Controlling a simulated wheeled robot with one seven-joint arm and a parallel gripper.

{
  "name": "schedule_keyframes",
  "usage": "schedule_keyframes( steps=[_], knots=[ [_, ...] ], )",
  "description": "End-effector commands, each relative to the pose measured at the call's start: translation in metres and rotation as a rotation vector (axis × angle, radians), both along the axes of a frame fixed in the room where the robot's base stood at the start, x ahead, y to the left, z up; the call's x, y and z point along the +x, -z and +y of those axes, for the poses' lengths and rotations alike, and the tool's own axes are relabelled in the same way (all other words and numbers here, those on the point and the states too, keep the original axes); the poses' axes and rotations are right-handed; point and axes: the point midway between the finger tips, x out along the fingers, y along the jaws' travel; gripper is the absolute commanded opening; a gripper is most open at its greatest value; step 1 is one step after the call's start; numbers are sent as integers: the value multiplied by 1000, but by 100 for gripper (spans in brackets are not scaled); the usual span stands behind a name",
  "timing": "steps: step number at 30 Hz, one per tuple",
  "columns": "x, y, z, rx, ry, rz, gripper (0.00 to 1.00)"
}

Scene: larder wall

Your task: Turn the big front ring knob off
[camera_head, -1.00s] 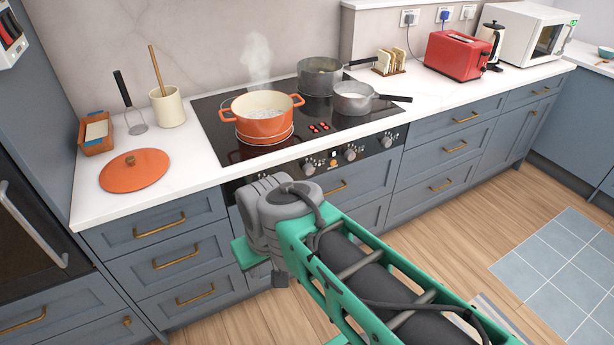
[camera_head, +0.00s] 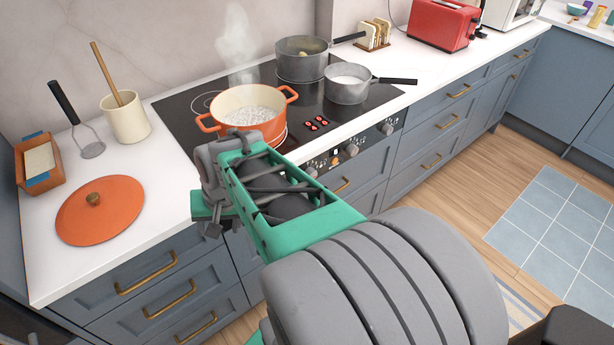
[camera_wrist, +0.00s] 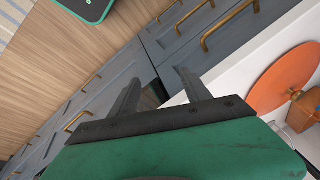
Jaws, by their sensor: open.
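The black hob (camera_head: 185,120) is set in the white counter, with a row of grey knobs on its front panel. Three show in the head view: a left one (camera_head: 310,172), a middle one (camera_head: 352,150) and a right one (camera_head: 387,129). My arm hides the panel's left part. A steaming orange pot (camera_head: 258,120) stands on the front left ring. My gripper (camera_head: 212,228) is in front of the counter edge, left of the visible knobs and apart from them. In the wrist view its two fingers (camera_wrist: 160,92) are spread and empty; no knob is clearly visible there.
An orange lid (camera_head: 100,208), a utensil crock (camera_head: 126,118) and a small tray (camera_head: 38,162) lie left. Drawers with brass handles (camera_head: 147,272) project below the counter.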

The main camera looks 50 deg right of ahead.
Motion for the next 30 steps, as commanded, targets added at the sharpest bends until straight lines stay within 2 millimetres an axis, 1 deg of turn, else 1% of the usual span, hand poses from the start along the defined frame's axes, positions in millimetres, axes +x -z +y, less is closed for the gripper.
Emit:
schedule_keyframes(
  steps=[1, 3, 8, 9, 11, 12, 14, 15, 18, 21, 23, 26, 30],
  knots=[
    [1, 22, -32, 81, 196, -2, 56],
    [3, 39, -65, 198, 440, -28, 56],
    [-1, 66, -125, 443, 886, -97, 56],
    [-4, 72, -141, 515, 1001, -120, 56],
    [-10, 81, -166, 643, 1190, -161, 56],
    [-16, 87, -185, 747, 1327, -196, 56],
    [-26, 92, -216, 937, 1543, -261, 56],
    [-34, 93, -237, 1084, 1683, -309, 56],
    [-59, 89, -282, 1440, 1942, -419, 56],
    [-79, 83, -307, 1680, 2061, -483, 56],
    [-83, 81, -313, 1751, 2087, -498, 56],
    [-76, 83, -317, 1779, 2093, -499, 56],
    [-51, 94, -322, 1774, 2091, -495, 56]
  ],
)
